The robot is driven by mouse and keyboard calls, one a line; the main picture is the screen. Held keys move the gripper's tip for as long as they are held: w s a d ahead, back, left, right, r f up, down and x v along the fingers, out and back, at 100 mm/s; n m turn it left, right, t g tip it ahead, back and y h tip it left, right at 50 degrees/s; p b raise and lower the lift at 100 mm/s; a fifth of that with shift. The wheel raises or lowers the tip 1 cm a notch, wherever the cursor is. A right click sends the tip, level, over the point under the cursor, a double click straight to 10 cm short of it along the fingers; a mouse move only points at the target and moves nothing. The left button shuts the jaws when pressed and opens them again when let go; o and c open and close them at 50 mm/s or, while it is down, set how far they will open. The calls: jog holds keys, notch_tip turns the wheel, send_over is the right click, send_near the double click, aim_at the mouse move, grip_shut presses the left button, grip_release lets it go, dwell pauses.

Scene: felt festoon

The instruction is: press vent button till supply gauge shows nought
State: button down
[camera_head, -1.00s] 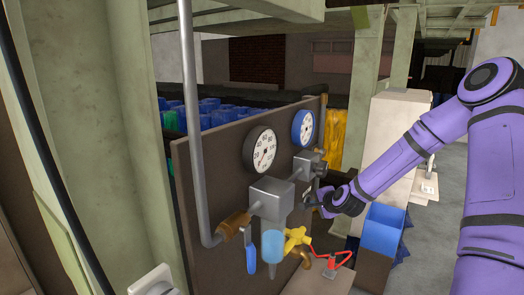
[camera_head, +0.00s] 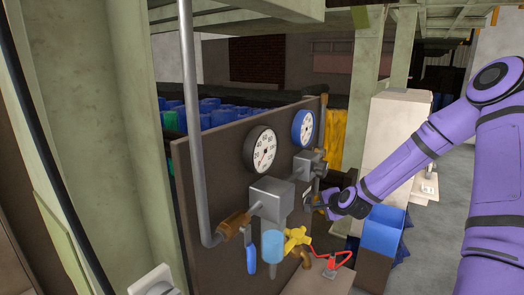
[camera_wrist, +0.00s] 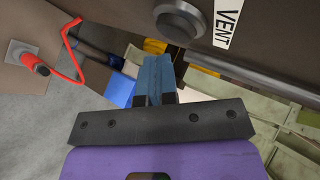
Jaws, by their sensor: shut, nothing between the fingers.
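The vent button (camera_wrist: 180,20) is a round grey knob on a brown panel, with a white VENT label (camera_wrist: 228,22) beside it in the wrist view. My gripper (camera_wrist: 153,62) is shut and empty, its blue fingertips just below the button in that picture. I cannot tell whether they touch it. In the head view my gripper (camera_head: 319,201) is at the right end of the panel, small and partly lost among fittings. Two white-faced gauges are on the panel, one black-rimmed (camera_head: 260,149) and one blue-rimmed (camera_head: 303,127). Which is the supply gauge, and their readings, are unclear.
Grey valve blocks, pipes, a yellow valve handle (camera_head: 296,238) and a light blue bowl (camera_head: 272,246) crowd the panel's front. A red cable (camera_head: 338,262) lies on a pale box below. A blue bin (camera_head: 384,231) stands under my arm. A grey vertical pipe (camera_head: 191,120) is at left.

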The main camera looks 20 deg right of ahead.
jog(key=shift+s+d, duration=0.8)
jog(key=shift+s, duration=0.2)
jog(key=shift+s+d, duration=0.75)
jog(key=shift+s, duration=0.2)
jog(key=shift+s, duration=0.1)
